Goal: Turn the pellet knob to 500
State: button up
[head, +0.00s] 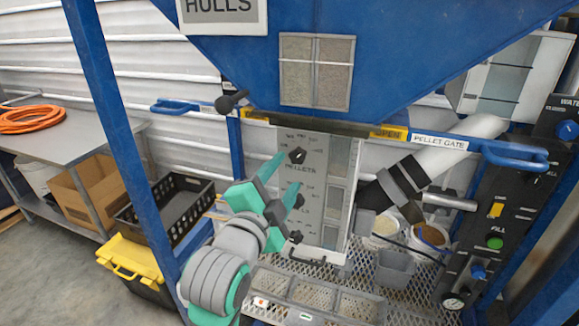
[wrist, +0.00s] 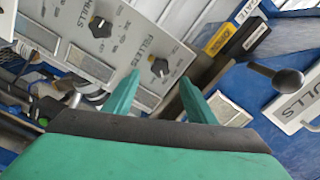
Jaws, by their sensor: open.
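The pellet knob (head: 297,155) is the black top knob on the grey dial panel (head: 313,222), above the PELLETS label. Its pointer setting and the small numbers around it are too small to read. My gripper (head: 289,171) is open, its two green fingers pointing at the panel just left of and below this knob in the head view. In the wrist view the pellet knob (wrist: 160,67) shows beyond and between the fingertips (wrist: 160,76), with nothing held. I cannot tell whether a finger touches it. The hulls knob (wrist: 100,27) sits farther left there.
Another black knob (head: 295,237) is low on the panel. A dark handle with a ball end (head: 230,101) juts out at upper left. The blue pellet gate handle (head: 515,155) and grey pipe fittings (head: 395,185) stand to the right. A blue post (head: 115,120) rises left of my arm.

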jog(key=s+d+f+n+y, duration=0.15)
jog(key=s+f+n, duration=0.3)
jog(key=f, duration=0.55)
jog(key=s+a+f+n+y, duration=0.15)
jog(key=s+f+n, duration=0.3)
jog(key=f, duration=0.55)
jog(key=s+d+f+n+y, duration=0.2)
jog(key=s+f+n, duration=0.3)
jog(key=f, duration=0.5)
jog(key=s+f+n+g, duration=0.1)
jog(key=s+f, duration=0.4)
jog(key=s, duration=0.8)
jog(key=s+f+n, duration=0.1)
jog(key=s+f, duration=0.4)
jog(key=s, duration=0.9)
jog(key=shift+d+f+g, duration=0.15)
jog(key=shift+d+g, duration=0.15)
jog(key=shift+g, duration=0.1)
